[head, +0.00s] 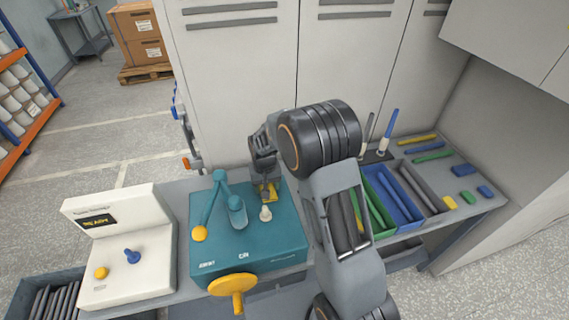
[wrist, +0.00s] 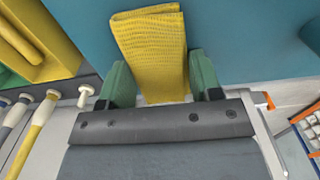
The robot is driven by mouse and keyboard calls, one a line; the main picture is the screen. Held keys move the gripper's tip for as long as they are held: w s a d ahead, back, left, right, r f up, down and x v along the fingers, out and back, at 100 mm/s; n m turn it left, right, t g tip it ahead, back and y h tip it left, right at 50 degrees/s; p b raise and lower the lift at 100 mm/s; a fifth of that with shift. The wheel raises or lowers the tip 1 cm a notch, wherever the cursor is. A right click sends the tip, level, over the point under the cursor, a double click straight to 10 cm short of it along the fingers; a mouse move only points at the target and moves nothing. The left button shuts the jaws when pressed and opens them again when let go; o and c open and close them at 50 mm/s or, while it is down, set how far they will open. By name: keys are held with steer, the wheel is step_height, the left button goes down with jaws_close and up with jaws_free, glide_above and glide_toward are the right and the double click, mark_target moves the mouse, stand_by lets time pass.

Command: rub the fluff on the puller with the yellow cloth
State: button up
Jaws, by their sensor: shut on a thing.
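My gripper (head: 267,185) is shut on the yellow cloth (head: 270,194), over the back right part of the teal machine (head: 280,240). In the wrist view the folded yellow cloth (wrist: 150,45) stands out between the green fingers of my gripper (wrist: 158,70), in front of a teal surface. The machine, which seems to be the puller, carries a teal lever arm (head: 220,192) with a yellow ball knob (head: 199,234). A small pale peg (head: 265,213) stands just in front of the cloth. I cannot make out any fluff, nor tell whether the cloth touches the machine.
A yellow handwheel (head: 233,285) is at the machine's front. A white console (head: 127,250) with two knobs stands at the left. At the right are a blue bin (head: 408,218) and other bins of rods, with loose blocks beyond. Tall cabinets (head: 235,80) close off the back.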

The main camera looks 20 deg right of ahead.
mark_target(286, 186)
steer(key=shift+a+f, duration=0.15)
steer(key=shift+a, duration=1.35)
steer(key=shift+d, duration=0.35)
steer(key=shift+s+d+b, duration=0.15)
steer(key=shift+d+b, duration=0.25)
steer(key=shift+d, duration=4.25)
steer(key=shift+d+r+p, duration=0.1)
steer(key=shift+r+p, duration=0.3)
steer(key=shift+r, duration=0.05)
step_height(286, 186, up, 2)
steer(key=shift+r+p, duration=0.25)
steer(key=shift+p, duration=0.25)
step_height(286, 186, up, 5)
steer(key=p, duration=0.3)
